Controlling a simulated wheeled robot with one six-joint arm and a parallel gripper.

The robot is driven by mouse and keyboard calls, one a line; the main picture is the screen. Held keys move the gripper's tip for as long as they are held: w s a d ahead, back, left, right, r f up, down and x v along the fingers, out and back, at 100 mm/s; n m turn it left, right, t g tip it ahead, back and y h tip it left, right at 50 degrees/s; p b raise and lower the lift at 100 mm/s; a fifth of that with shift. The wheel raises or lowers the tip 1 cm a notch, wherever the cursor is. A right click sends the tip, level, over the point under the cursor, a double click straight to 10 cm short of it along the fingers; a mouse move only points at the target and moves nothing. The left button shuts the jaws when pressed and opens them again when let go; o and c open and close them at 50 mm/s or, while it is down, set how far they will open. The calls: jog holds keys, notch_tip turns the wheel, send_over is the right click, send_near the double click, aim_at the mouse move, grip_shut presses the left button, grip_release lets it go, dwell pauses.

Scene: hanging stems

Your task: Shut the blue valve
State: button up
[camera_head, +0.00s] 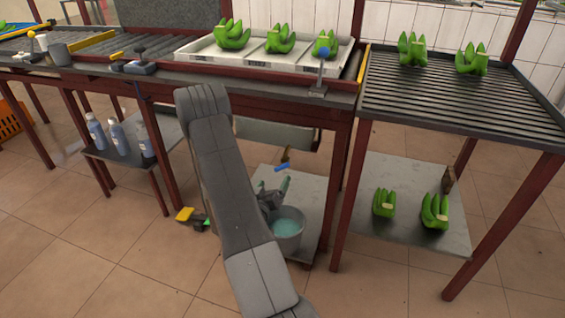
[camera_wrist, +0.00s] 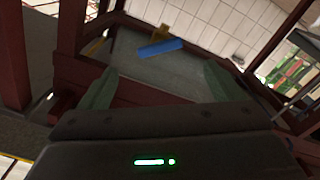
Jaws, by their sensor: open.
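The blue valve handle (camera_head: 282,167) shows in the head view under the counter, just beyond my gripper (camera_head: 284,187). In the wrist view the blue valve handle (camera_wrist: 161,48) is a flat bar, slightly tilted, with a brass-coloured body (camera_wrist: 164,32) behind it. My gripper (camera_wrist: 160,86) is open and empty, its two greenish fingers spread on either side below the handle in the picture. The fingers look apart from the handle; the exact gap cannot be told. My arm hides part of the area under the counter in the head view.
A bucket of bluish liquid (camera_head: 287,230) stands on the low shelf below my gripper. Dark red posts flank the space. Green banana bunches sit in a white tray (camera_head: 200,53) and on a slatted rack (camera_head: 440,95). Bottles (camera_head: 118,135) stand on a side shelf.

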aim_at(282, 167)
jog(key=b+x, duration=0.1)
jog(key=x, duration=1.1)
jog(key=shift+d, duration=0.1)
jog(key=c, duration=1)
